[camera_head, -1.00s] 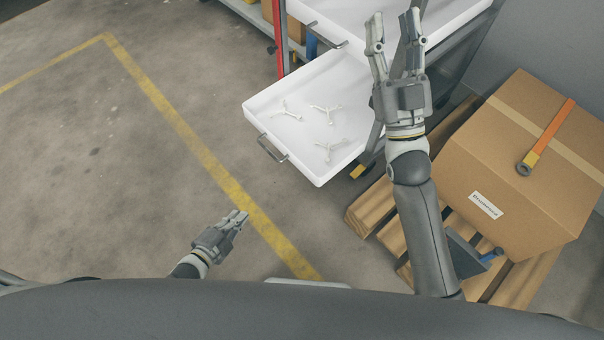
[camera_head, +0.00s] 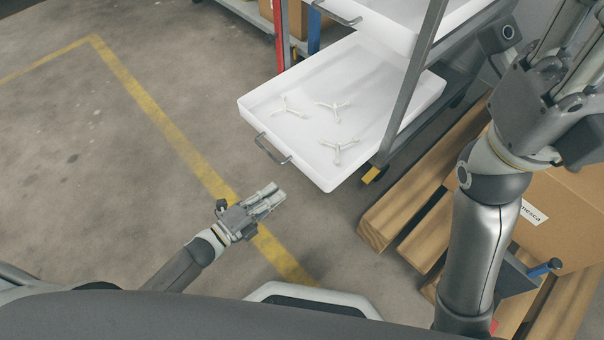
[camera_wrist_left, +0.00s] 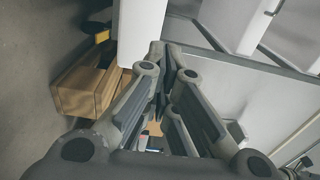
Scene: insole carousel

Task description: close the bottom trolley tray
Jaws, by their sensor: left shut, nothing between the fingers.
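The bottom trolley tray (camera_head: 300,165) is white and sticks out of the trolley (camera_head: 412,80) toward me. Its metal handle (camera_head: 272,149) is on the front edge, and several white three-armed parts lie in it. My left gripper (camera_head: 275,194) is shut and empty, in front of the tray and below the handle in the picture, apart from both. Its shut fingers (camera_wrist_left: 168,75) also show in the left wrist view. My right gripper (camera_head: 575,55) is at the upper right, its fingertips cut off by the frame, away from the tray.
An upper white tray (camera_head: 385,22) with a handle sits above the bottom one. Wooden pallets (camera_head: 400,215) and a cardboard box (camera_head: 565,215) stand to the right. Open floor with a yellow line (camera_head: 165,125) lies to the left.

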